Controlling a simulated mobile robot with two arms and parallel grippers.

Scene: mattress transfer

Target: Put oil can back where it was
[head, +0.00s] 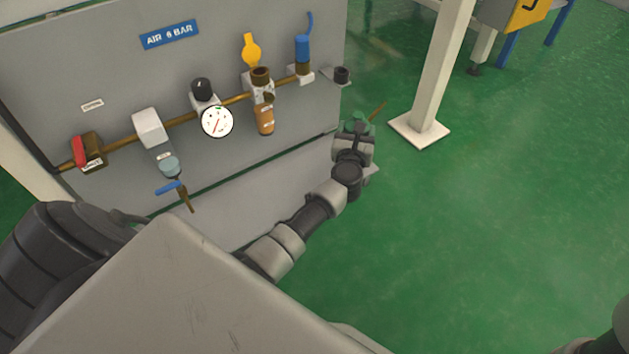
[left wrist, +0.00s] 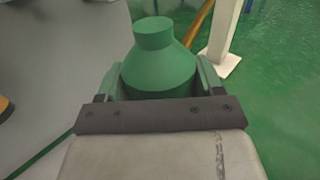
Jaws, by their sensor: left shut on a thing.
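The green oil can (head: 359,121) is at the end of my left arm in the head view, with its thin brass-coloured spout pointing up and right. In the left wrist view the can's green conical body and neck (left wrist: 156,68) fill the space between the fingers. My left gripper (head: 354,138) is shut on the can, beside the right edge of the grey panel. The can's base is hidden by the gripper. My right gripper is not in view.
The grey panel (head: 120,70) carries a brass pipe, a gauge (head: 217,121), valves and a blue-handled fitting (head: 302,48). A small bracket with a black cup (head: 342,75) juts from its right edge. A white post (head: 437,80) stands to the right. Green floor (head: 520,200) is clear.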

